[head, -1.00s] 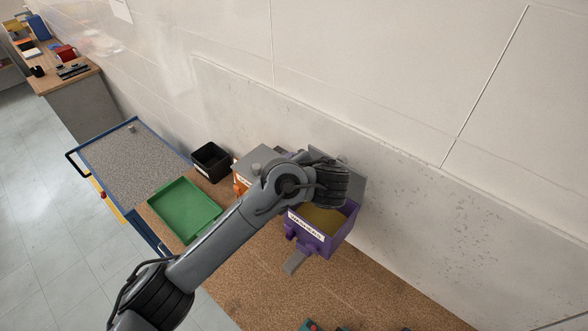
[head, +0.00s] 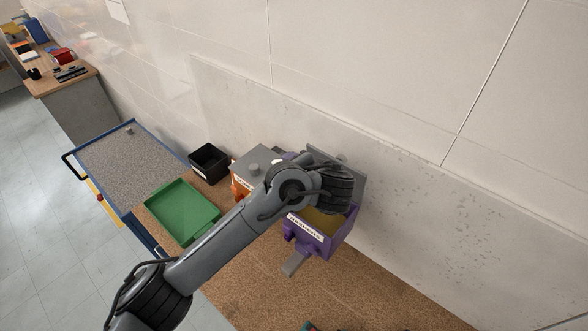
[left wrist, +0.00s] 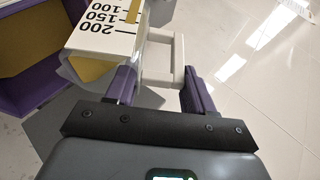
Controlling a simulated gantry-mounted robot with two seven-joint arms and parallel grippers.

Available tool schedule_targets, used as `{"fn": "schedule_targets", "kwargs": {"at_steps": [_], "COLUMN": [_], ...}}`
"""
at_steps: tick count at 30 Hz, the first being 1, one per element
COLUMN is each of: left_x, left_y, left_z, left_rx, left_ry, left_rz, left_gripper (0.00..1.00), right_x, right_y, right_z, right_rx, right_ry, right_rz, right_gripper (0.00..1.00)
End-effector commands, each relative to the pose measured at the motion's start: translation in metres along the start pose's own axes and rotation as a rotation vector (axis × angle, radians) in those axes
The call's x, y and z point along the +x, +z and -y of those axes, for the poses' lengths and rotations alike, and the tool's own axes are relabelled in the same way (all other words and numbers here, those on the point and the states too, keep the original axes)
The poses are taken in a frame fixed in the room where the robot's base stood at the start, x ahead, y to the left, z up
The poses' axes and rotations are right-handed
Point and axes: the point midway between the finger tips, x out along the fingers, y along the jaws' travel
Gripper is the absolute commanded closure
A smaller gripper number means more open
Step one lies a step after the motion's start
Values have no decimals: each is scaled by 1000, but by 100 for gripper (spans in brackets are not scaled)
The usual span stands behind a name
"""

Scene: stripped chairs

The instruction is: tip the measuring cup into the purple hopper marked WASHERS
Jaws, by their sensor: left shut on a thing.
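The purple hopper marked WASHERS (head: 322,243) stands against the wall in the head view, with its grey lid raised and yellowish-brown inside. It also shows at the left of the left wrist view (left wrist: 30,92). The white measuring cup (left wrist: 100,38), with black numbers and a yellow strip, is beside the hopper's purple walls in the wrist view; its exact tilt is unclear. My left gripper (left wrist: 160,88) is shut on the cup's handle (left wrist: 160,78). In the head view, my left arm hides the gripper and cup above the hopper. My right gripper is out of view.
An orange hopper with a grey lid (head: 254,163) stands left of the purple one. A black bin (head: 209,163) and a green tray (head: 180,211) lie farther left. The brown bench top (head: 330,295) in front is mostly clear. The wall is close behind.

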Motion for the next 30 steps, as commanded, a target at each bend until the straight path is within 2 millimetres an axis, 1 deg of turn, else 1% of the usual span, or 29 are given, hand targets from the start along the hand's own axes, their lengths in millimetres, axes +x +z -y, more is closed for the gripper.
{"fn": "schedule_targets", "kwargs": {"at_steps": [1, 6, 23, 30], "left_x": [0, -2, -3, -3], "left_y": [0, -1, -1, -2], "left_z": [-1, -2, -2, -4], "left_rx": [1, 11, 16, 24], "left_ry": [-9, -32, -44, -62], "left_rz": [-2, -1, -1, -2], "left_gripper": [100, 100, 100, 100], "right_x": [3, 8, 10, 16], "right_y": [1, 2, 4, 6], "right_z": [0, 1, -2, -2], "right_rx": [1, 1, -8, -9], "right_ry": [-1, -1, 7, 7], "right_rz": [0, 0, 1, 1], "right_gripper": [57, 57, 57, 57]}}
